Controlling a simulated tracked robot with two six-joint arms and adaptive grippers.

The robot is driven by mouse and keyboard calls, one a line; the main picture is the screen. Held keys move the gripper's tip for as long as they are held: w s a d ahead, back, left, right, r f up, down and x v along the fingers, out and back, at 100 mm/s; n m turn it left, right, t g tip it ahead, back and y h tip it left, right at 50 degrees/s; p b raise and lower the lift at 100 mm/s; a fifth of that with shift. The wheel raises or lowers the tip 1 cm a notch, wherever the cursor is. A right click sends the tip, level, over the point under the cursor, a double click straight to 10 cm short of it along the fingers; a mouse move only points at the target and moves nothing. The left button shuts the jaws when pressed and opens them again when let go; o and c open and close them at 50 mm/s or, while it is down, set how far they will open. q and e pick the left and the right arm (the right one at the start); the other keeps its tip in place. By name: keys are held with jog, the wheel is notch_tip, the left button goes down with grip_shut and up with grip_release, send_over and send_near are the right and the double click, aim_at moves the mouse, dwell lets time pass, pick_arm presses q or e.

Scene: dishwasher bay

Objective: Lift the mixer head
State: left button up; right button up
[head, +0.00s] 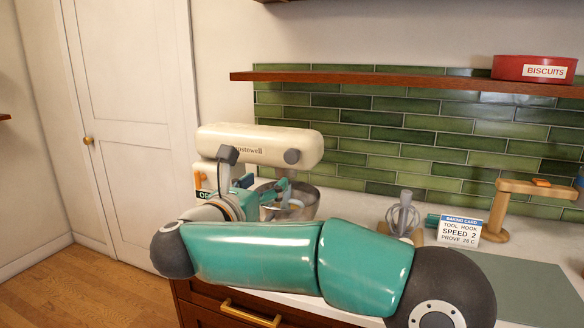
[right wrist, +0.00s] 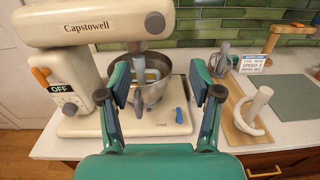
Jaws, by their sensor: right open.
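The cream stand mixer's head (head: 262,143) is level and lowered over its steel bowl (head: 299,205) in the head view. In the right wrist view the mixer head (right wrist: 85,22) crosses the upper left, with a round grey knob (right wrist: 154,23) at its front end. A grey tool hangs from it into the bowl (right wrist: 152,92). My right gripper (head: 272,190) is in front of the mixer, partly hiding the bowl and stand. In the right wrist view my right gripper (right wrist: 158,72) is open and empty, below the head, its fingers apart. My left gripper is not in view.
An orange lever (right wrist: 41,75) and an OFF label (right wrist: 61,89) are on the stand. A whisk (head: 402,215), a baking card (head: 460,230) and a wooden stand (head: 497,215) are to the right. A shelf (head: 400,79) runs above.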

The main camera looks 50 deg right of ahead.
aim_at(290, 158)
jog(key=p+x, duration=0.2)
jog(key=x, duration=0.3)
jog(key=p+x, duration=0.1)
jog(key=x, duration=0.4)
jog(key=w+p+x, duration=0.1)
jog(key=p+x, duration=0.1)
jog(key=x, duration=0.3)
jog(key=shift+a+r+p, duration=0.15)
jog(key=shift+r+p, duration=0.1)
jog(key=shift+p, duration=0.1)
jog(key=shift+w+d, duration=0.2)
jog(key=shift+d, duration=0.3)
jog(key=shift+f, duration=0.1)
jog(key=shift+t, duration=0.3)
grip_shut()
